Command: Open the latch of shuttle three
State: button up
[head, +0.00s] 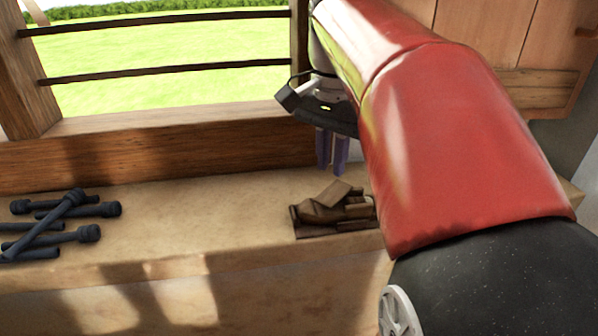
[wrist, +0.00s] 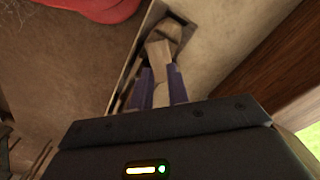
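Several brown wooden pieces (head: 325,210) lie heaped in a shallow dark tray (head: 301,235) on the ledge; they look like shuttles, but I cannot tell which is shuttle three. One block (head: 334,193) lies tilted on top. No latch can be made out. My gripper (head: 332,172) points down just above the heap, its two purple fingers apart. In the wrist view, a pale wooden block (wrist: 159,50) shows beyond and between the fingertips (wrist: 160,70). The fingers appear open, with no clear contact on the wood.
Several dark blue-black rods with knobbed ends (head: 60,215) lie crossed on the left of the plastered ledge (head: 190,215). The ledge between them and the tray is clear. A wooden window sill (head: 180,150) with bars stands behind; wooden panelling (head: 480,30) is at the right.

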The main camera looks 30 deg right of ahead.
aim_at(329, 197)
notch_tip(329, 197, down, 7)
jog(key=shift+s+r+b, duration=0.1)
jog(key=shift+r+b, duration=0.05)
jog(key=shift+b, duration=0.4)
grip_shut()
